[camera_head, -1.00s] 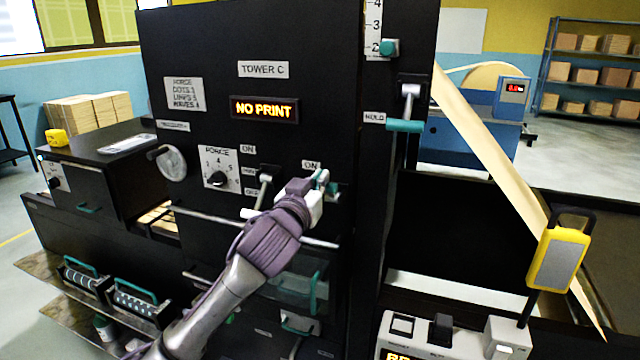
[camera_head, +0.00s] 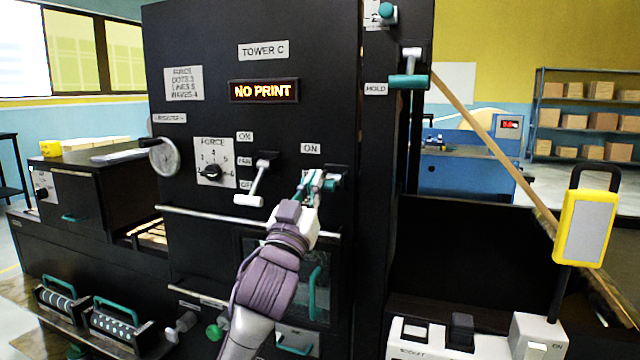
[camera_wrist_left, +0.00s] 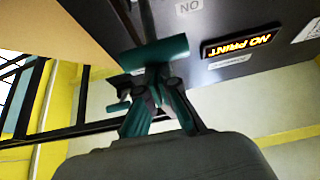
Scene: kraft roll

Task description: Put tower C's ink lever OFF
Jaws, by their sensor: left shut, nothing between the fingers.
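Tower C (camera_head: 225,70) is a black panel with a lit NO PRINT display (camera_head: 263,91). A teal-handled lever (camera_head: 338,172) sits under an ON label (camera_head: 311,149); its lower label is hidden by my gripper. My left gripper (camera_head: 314,180) is shut and empty at this lever. In the left wrist view, the closed teal fingers (camera_wrist_left: 158,92) are right at the lever's teal crossbar (camera_wrist_left: 153,53); I cannot tell whether they touch. A second lever with a white grip (camera_head: 250,200) hangs left of it, beside several small labels. My right gripper is out of view.
A metal rail (camera_head: 200,219) crosses the panel below the levers, behind my left arm. A FORCE dial (camera_head: 212,171) and a round handwheel (camera_head: 164,157) are farther left. A HOLD lever (camera_head: 408,81) and a yellow-framed pendant (camera_head: 584,228) stand to the right.

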